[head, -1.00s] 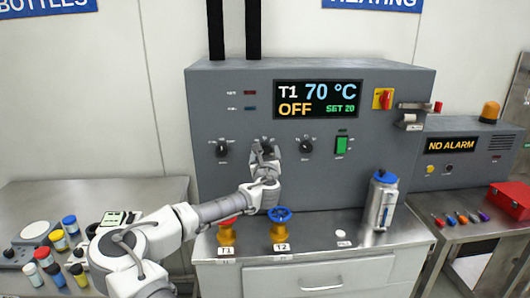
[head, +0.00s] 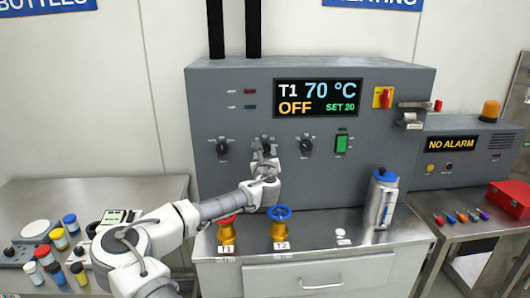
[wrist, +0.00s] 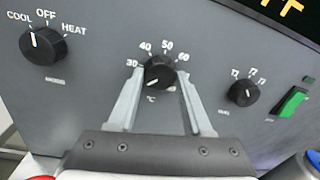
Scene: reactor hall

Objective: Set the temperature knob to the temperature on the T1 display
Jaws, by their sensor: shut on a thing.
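The temperature knob (wrist: 160,75) is black, with marks 30 to 60 and °C around it. Its white pointer line slants to the lower left in the wrist view. My gripper (wrist: 157,84) is shut on this knob, one finger on each side. In the head view my gripper (head: 265,150) is at the panel front and partly covers the knob (head: 266,144). The display (head: 318,98) reads T1 70 °C, OFF and SET 20.
The T1/T2/T3 selector knob (wrist: 243,92) and a green switch (wrist: 291,103) are to the right. Red (head: 228,222) and blue (head: 279,213) valves stand below; a flask (head: 380,200) stands right.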

